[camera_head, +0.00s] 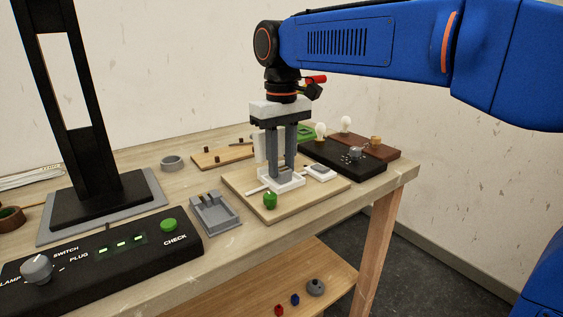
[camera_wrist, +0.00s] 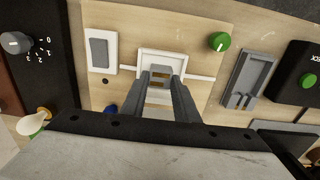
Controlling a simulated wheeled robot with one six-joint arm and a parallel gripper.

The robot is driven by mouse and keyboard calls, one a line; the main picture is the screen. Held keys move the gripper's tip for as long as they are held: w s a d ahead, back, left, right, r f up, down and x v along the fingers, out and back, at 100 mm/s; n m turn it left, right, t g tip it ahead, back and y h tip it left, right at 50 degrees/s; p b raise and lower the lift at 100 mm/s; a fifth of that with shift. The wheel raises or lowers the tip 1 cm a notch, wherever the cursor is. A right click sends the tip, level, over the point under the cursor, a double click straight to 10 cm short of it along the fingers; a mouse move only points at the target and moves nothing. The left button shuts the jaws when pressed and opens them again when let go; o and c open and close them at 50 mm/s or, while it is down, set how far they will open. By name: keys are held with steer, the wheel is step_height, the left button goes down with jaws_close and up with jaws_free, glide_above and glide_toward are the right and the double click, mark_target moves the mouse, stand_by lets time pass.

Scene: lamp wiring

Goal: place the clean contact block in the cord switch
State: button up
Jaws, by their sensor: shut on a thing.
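The cord switch's white open housing (camera_head: 296,182) sits on a light wooden board, with white cord running out at its side. In the wrist view the housing (camera_wrist: 183,60) lies straight below the fingertips. My gripper (camera_head: 280,168) points straight down over it, fingertips at the housing's opening. It is shut on the contact block (camera_head: 286,174), a small grey piece. Brass strips show between the fingers in the wrist view (camera_wrist: 160,76). The fingers hide part of the block, so I cannot tell whether it rests fully on the housing's floor.
A white cover with a grey rocker (camera_head: 320,172) lies beside the housing. A green knob (camera_head: 270,200) stands on the board's near edge. A grey tray (camera_head: 215,213), a black check panel (camera_head: 100,262) and a black lamp-socket box (camera_head: 345,157) stand around the board.

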mark_target(282, 168)
steer(key=shift+f, duration=0.1)
steer(key=o, duration=1)
step_height(282, 168, up, 12)
steer(key=shift+r, duration=0.15)
steer(key=shift+d, duration=0.1)
steer(key=s+d+f+m+t, duration=0.25)
steer(key=s+d+f, duration=0.45)
steer(key=d+f, duration=0.35)
steer(key=s+d+f+m+t, duration=0.1)
steer(key=s+d+f+m, duration=0.2)
steer(key=s+d+f, duration=0.6)
steer(key=shift+m+t, duration=0.65)
steer(key=s+d+f, duration=0.1)
steer(key=d+f, duration=0.1)
steer(key=f, duration=0.1)
steer(key=s+d+f, duration=0.2)
steer(key=d+f, duration=0.1)
steer(key=f, duration=0.1)
steer(key=s+d+f, duration=0.2)
steer(key=f, duration=0.2)
steer(key=shift+s+d+f, duration=0.1)
steer(key=shift+d+f, duration=0.15)
steer(key=shift+d, duration=0.1)
